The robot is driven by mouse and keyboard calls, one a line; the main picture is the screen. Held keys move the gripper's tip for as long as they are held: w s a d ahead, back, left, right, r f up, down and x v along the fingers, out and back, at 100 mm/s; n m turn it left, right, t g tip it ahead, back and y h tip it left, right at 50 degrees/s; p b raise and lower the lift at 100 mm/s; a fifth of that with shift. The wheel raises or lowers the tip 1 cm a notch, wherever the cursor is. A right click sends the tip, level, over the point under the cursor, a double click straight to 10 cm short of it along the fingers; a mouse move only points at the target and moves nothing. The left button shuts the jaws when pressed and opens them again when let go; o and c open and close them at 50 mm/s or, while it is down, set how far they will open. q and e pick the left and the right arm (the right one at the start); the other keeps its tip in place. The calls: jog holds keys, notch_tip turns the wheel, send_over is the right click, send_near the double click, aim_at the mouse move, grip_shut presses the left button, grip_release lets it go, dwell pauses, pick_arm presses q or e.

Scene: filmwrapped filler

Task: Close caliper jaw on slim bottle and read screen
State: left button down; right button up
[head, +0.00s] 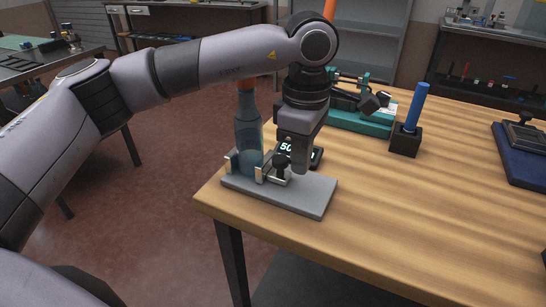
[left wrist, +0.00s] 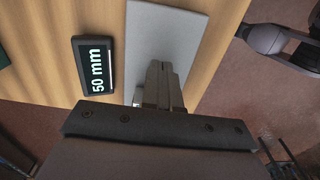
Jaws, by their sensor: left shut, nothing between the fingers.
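A slim translucent blue bottle (head: 248,135) stands upright on the grey caliper base (head: 305,194) at the table's near left corner. A metal jaw (head: 262,171) stands at the bottle's right side; whether it touches the bottle I cannot tell. A dark knob (head: 281,166) sits just right of the jaw. My left gripper (head: 299,168) is shut and empty, pointing down over the base beside the knob. The screen (head: 287,148) is partly hidden by it; in the left wrist view the screen (left wrist: 93,65) reads 50 mm. The left fingers (left wrist: 160,86) are together there. My right gripper is not in view.
The wooden table (head: 430,215) is clear to the right of the caliper. A blue rod in a black block (head: 405,140), a green device (head: 362,122) and a dark blue pad (head: 520,160) stand farther back. The table edge is close to the base.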

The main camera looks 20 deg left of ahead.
pick_arm(q)
notch_tip(320, 180, up, 4)
jog(key=shift+r+p, duration=0.1)
jog(key=shift+p, duration=1.05)
jog(key=shift+s, duration=0.1)
